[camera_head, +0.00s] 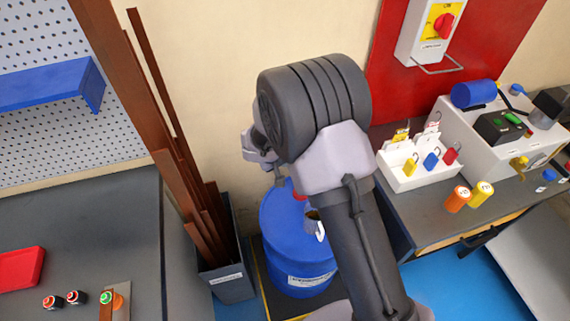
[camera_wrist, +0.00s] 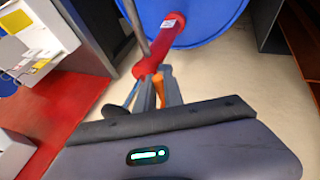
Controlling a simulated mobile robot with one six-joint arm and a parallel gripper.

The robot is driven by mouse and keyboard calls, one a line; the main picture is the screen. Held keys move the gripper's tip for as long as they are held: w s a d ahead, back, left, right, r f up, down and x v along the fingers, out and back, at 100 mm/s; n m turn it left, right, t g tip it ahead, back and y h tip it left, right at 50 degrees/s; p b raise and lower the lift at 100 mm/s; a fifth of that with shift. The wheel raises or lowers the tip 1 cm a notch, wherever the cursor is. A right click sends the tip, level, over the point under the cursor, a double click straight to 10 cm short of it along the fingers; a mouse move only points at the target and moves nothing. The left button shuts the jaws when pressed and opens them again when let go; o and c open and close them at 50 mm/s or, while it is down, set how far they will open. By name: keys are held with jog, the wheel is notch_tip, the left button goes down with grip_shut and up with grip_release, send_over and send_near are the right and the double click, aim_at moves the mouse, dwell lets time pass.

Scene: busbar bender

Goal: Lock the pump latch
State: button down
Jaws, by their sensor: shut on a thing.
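A blue drum (camera_head: 283,235) stands on the floor behind my arm in the head view; its blue top also shows in the wrist view (camera_wrist: 215,25). A red pump tube (camera_wrist: 165,45) lies across the drum's edge, beside a thin grey rod (camera_wrist: 138,25). My gripper (camera_wrist: 158,88) is just below the red tube's near end. Its fingers are shut on a small orange piece (camera_wrist: 161,92). I cannot tell whether that piece is the pump latch. In the head view my arm hides the gripper and most of the pump.
A bin of long brown bars (camera_head: 230,282) stands left of the drum. At right, a bench (camera_head: 445,215) carries a white box (camera_head: 405,180) with colored padlocks and a machine (camera_head: 495,130). A grey bench (camera_head: 85,225) fills the left side.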

jog(key=y+p, duration=0.1)
jog(key=d+y+p, duration=0.1)
jog(key=shift+w+d+r+m+g+y, duration=0.15)
jog(key=shift+w+d+m+g+y, duration=0.15)
jog(key=shift+g, duration=0.1)
jog(key=shift+s+p, duration=0.1)
jog(key=shift+p, duration=0.25)
jog(key=c, duration=1.5)
grip_release()
jog(key=shift+d, duration=0.1)
jog(key=shift+o, duration=0.2)
jog(key=p+v, duration=0.4)
jog(key=v, duration=1.3)
jog(key=shift+d, duration=0.2)
